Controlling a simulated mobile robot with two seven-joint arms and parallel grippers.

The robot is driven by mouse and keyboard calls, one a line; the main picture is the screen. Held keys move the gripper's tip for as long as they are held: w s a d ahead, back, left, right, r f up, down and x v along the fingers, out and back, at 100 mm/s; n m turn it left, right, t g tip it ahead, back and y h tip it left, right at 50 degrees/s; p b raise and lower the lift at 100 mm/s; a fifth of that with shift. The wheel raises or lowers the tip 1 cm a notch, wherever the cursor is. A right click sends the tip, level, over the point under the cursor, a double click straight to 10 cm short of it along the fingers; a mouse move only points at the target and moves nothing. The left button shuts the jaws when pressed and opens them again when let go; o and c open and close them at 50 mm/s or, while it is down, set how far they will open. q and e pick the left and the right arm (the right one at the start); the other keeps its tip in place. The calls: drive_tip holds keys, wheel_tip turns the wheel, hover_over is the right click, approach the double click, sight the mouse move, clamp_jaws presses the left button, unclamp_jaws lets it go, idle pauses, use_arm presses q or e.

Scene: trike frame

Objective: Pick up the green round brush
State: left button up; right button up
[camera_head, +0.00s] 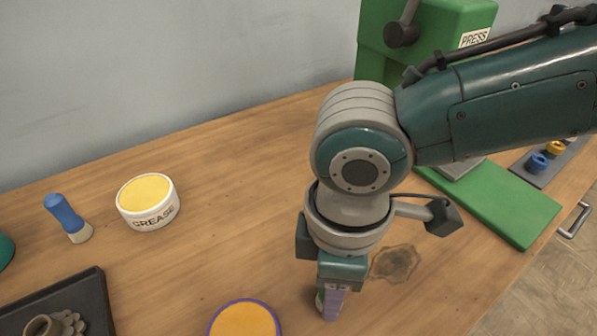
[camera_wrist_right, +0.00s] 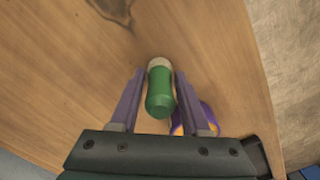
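The green round brush (camera_wrist_right: 160,92) stands on the wooden table, with a green handle and a pale bristle end. In the right wrist view it lies between the two purple fingers of my right gripper (camera_wrist_right: 158,76). The fingers are apart, with a narrow gap beside the brush, so the gripper looks open around it. In the head view my right gripper (camera_head: 332,300) points down at the table, and its finger hides nearly all of the brush. My left gripper is not in view.
A purple-rimmed yellow round container (camera_head: 245,320) sits close to the right gripper. A grease tub (camera_head: 148,203) and a blue brush (camera_head: 67,217) stand farther left. A dark tray (camera_head: 60,300) holds a gear part. A green press (camera_head: 440,45) stands at the back.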

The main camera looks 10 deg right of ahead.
clamp_jaws()
drive_tip(key=shift+r, duration=0.1)
idle(0.3)
wheel_tip(320, 180, up, 20)
drive_tip(key=p, duration=0.2)
drive_tip(key=shift+p, duration=0.3)
